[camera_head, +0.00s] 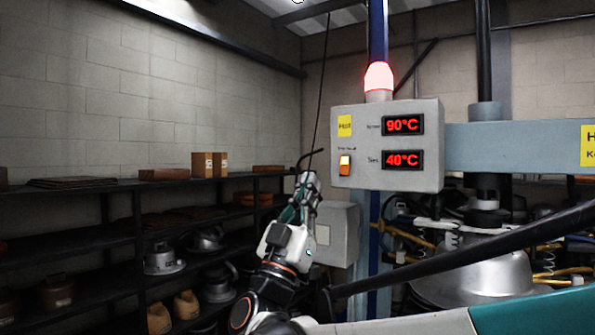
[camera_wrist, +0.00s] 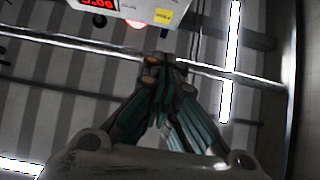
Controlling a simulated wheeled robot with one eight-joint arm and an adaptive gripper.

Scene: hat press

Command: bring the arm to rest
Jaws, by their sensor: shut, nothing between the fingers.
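My gripper (camera_head: 309,182) is raised in the middle of the head view, pointing up, just left of the control box. It is shut and holds nothing. In the wrist view its fingers (camera_wrist: 162,65) meet at the tips, with the ceiling behind them. My arm rises from the bottom of the head view. The grey control box (camera_head: 350,120) shows red readings of 90°C and 40°C and has a lit orange switch (camera_head: 345,164).
A red lamp (camera_head: 379,76) glows above the control box. The metal press head (camera_head: 478,275) stands at the lower right, with hoses around it. A black bar (camera_head: 470,248) crosses in front of it. Dark shelves (camera_head: 100,238) with hat blocks line the left wall.

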